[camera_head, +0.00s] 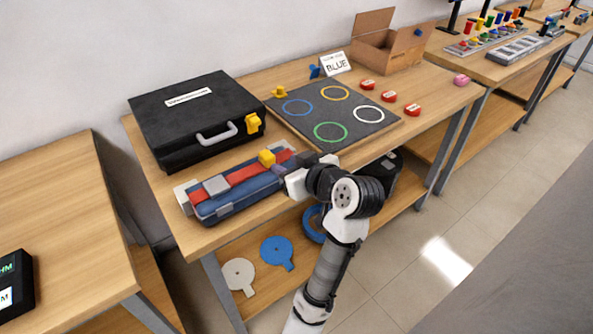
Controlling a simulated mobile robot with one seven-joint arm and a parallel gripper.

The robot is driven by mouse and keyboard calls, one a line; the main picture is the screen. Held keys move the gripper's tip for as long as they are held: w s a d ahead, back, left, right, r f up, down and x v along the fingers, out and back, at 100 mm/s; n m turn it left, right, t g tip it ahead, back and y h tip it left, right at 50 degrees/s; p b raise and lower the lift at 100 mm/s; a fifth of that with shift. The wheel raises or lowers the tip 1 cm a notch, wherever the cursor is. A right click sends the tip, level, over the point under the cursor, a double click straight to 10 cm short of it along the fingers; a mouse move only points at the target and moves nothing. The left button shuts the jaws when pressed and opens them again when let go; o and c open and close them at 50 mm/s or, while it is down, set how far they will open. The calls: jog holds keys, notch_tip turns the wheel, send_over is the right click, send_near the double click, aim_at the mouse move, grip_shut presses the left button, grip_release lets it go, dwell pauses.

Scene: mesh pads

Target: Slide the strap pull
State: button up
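A long blue pouch-like fixture (238,203) lies near the front edge of the table. A red strap (243,174) runs along its top. A grey block (216,185) sits across the strap towards the left, and a yellow block (266,158) stands towards the right. I cannot tell which of these is the strap pull. My gripper (282,170) is at the right end of the fixture, close to the yellow block. My wrist and the small scale hide its fingers' opening and whether they touch anything.
A black case (190,125) with a handle stands behind the fixture. A dark mat (340,105) with coloured rings lies to the right. A lower shelf (250,243) holds round paddles.

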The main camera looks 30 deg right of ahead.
jog(key=shift+v, duration=1.45)
